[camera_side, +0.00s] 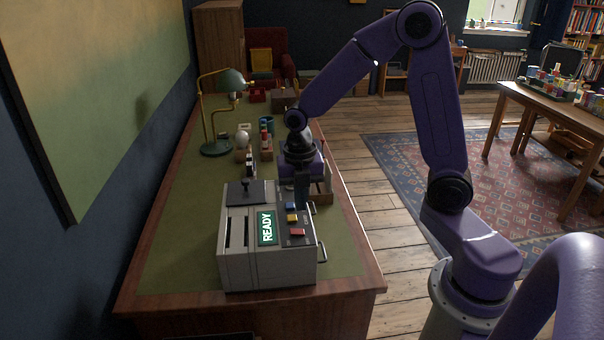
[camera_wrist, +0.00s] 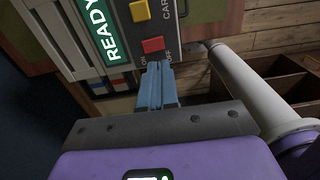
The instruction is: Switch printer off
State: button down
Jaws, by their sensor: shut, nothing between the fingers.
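The printer (camera_side: 237,262) is a grey box on the desk, with a lit green READY display (camera_side: 267,228). Its right panel has a blue button (camera_side: 291,206), a yellow button (camera_side: 292,218) and a red button (camera_side: 297,231). In the wrist view the red button (camera_wrist: 153,44) and yellow button (camera_wrist: 140,11) show above my fingertips. My gripper (camera_wrist: 156,68) is shut and empty, its tips between the ON and OFF labels beside the red button. The tips cover what lies between the labels, and I cannot tell whether they touch it. In the side view my gripper (camera_side: 303,205) is at the panel's far end.
The printer stands near the front end of the green-topped desk (camera_side: 175,255). A handle (camera_side: 321,252) sticks out on its right side. A green lamp (camera_side: 217,147) and small items stand farther back. Open desk surface lies left of the printer.

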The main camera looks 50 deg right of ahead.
notch_tip(320, 180, up, 7)
send_over(293, 231)
jog(key=s+d, duration=0.2)
jog(key=shift+w+a, duration=0.2)
jog(key=shift+a, duration=0.05)
jog(key=shift+s, duration=0.1)
jog(key=s+a+f+m, duration=0.1)
jog(key=s+a+m, duration=0.2)
jog(key=s+m, duration=0.6)
jog(key=s+a+m, duration=0.2)
jog(key=s+m, duration=0.3)
jog(key=s, duration=0.8)
jog(key=w+d+r+n+t+y, duration=0.1)
jog(key=w+d+n, duration=0.2)
jog(key=w+n, duration=0.6)
jog(key=w+d+n, duration=0.3)
jog(key=w+n, duration=0.2)
jog(key=w, duration=0.8)
jog(key=f, duration=0.4)
jog(key=w+a+f, duration=0.1)
jog(key=f, duration=0.4)
jog(key=a+f, duration=0.1)
jog(key=f, duration=0.3)
jog(key=shift+w+f, duration=0.2)
jog(key=shift+f, duration=0.1)
jog(key=shift+f, duration=0.1)
